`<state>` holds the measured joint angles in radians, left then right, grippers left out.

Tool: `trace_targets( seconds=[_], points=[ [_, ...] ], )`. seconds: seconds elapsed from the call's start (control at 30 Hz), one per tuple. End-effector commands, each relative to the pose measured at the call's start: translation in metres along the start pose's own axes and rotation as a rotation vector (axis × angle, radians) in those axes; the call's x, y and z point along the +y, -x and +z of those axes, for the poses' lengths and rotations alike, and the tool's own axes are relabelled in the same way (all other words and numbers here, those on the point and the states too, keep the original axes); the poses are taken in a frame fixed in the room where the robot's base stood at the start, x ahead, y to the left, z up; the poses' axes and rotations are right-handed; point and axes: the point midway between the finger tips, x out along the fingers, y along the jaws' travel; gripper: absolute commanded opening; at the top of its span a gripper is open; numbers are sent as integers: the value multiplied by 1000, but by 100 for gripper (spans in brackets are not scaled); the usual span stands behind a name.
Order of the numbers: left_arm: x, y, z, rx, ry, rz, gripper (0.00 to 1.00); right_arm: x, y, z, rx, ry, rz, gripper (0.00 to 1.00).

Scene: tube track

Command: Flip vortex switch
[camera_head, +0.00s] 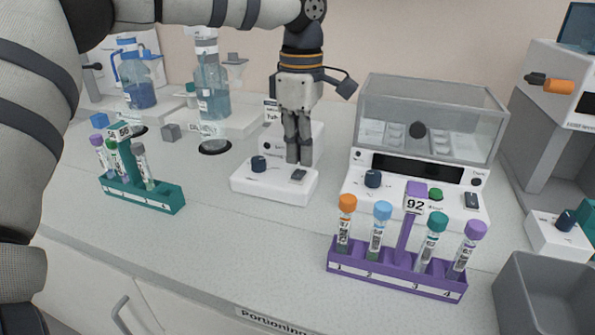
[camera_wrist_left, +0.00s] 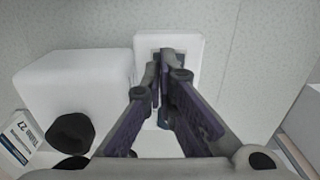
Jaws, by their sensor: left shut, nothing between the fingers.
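In the left wrist view the fingers (camera_wrist_left: 165,85) lie over the mixer's white front part (camera_wrist_left: 193,46) and cover most of the switch. My right gripper is out of view.
A purple rack (camera_head: 395,274) with several capped tubes stands right of the mixer, before a clear-lidded machine (camera_head: 430,115). A teal tube rack (camera_head: 160,199) stands at left, bottles (camera_head: 212,90) behind. A grey bin (camera_head: 545,300) is front right.

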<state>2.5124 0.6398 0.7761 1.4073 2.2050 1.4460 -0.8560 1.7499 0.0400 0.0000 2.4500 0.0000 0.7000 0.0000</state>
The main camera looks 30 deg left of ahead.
Motion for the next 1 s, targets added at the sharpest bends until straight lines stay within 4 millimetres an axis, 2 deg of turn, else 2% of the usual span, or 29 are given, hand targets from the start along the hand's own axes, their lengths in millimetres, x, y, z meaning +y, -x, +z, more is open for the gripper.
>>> trace_targets(
  seconds=[0.03,0.5,1.0],
  points=[
    [-1,9,0,-2,0,7,0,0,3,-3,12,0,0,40],
    [0,52,0,-1,1,4,0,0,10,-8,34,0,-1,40],
    [0,54,0,-1,0,2,0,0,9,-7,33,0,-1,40]
  ],
)
